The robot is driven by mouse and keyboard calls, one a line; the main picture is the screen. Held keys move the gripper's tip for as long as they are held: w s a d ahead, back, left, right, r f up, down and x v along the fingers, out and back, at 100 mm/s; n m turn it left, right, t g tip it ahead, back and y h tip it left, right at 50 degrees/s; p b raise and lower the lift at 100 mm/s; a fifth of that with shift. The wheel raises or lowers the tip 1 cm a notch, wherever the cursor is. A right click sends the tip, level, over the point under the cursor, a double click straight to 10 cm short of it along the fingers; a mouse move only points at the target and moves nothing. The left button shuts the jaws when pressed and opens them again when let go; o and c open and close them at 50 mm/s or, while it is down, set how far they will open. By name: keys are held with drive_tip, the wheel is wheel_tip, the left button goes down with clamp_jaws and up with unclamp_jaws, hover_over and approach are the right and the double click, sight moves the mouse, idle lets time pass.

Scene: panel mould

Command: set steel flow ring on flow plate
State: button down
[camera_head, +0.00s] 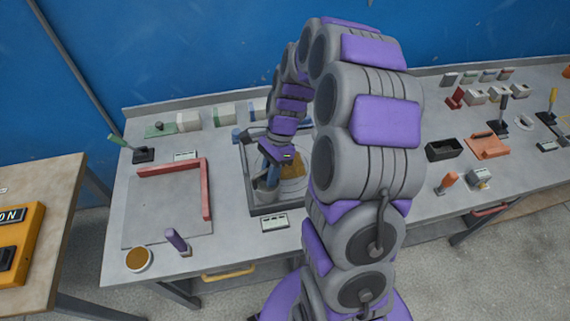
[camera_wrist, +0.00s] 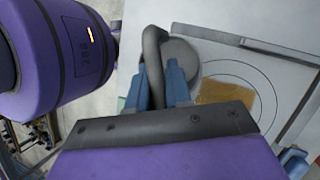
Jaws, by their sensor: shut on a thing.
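My gripper (camera_wrist: 157,82) is shut on the dark curved handle (camera_wrist: 153,45) of the steel flow ring, its blue fingers on either side. The ring's grey round body (camera_wrist: 181,60) sits just right of the fingers in the wrist view. In the head view the grey ring (camera_head: 267,184) is below my gripper (camera_head: 275,155), over the left part of the flow plate. The pale flow plate (camera_wrist: 280,65) has thin circles drawn on it and a tan patch (camera_wrist: 225,91) inside them. I cannot tell whether the ring touches the plate.
A dark frame (camera_head: 282,207) borders the plate. A grey board with a red L-shaped edge (camera_head: 207,187) lies to the left. A purple-handled tool (camera_head: 177,241) and a cup (camera_head: 139,259) stand in front. Several blocks line the back. My arm hides the bench right of the plate.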

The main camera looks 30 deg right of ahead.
sight(269, 198)
drive_tip(key=m, duration=0.1)
drive_tip(key=s+m, duration=0.1)
drive_tip(key=s+t, duration=0.1)
drive_tip(key=shift+a+r+m+y, duration=0.3)
drive_tip(key=shift+a+r+m, duration=0.1)
drive_tip(key=shift+s+a+m+t, duration=0.2)
drive_tip(key=shift+s+m+t, duration=0.1)
drive_tip(key=shift+m, duration=0.2)
drive_tip(key=shift+a+r+m, duration=0.1)
drive_tip(key=shift+a+m, duration=0.2)
drive_tip(key=shift+a, duration=0.05)
drive_tip(key=shift+w+d+f+b, duration=0.6)
drive_tip(key=shift+w+d+f, duration=0.3)
drive_tip(key=shift+w+d, duration=0.95)
drive_tip(key=shift+w+d+f+b, duration=0.75)
drive_tip(key=shift+w+d, duration=0.7)
drive_tip(key=shift+d, duration=0.75)
drive_tip(key=shift+w+d+f+b, duration=0.5)
drive_tip(key=shift+w+d+f, duration=0.5)
drive_tip(key=shift+w+d, duration=0.85)
drive_tip(key=shift+s+d+r, duration=0.1)
drive_tip(key=shift+s+d, duration=0.05)
drive_tip(key=shift+s, duration=0.1)
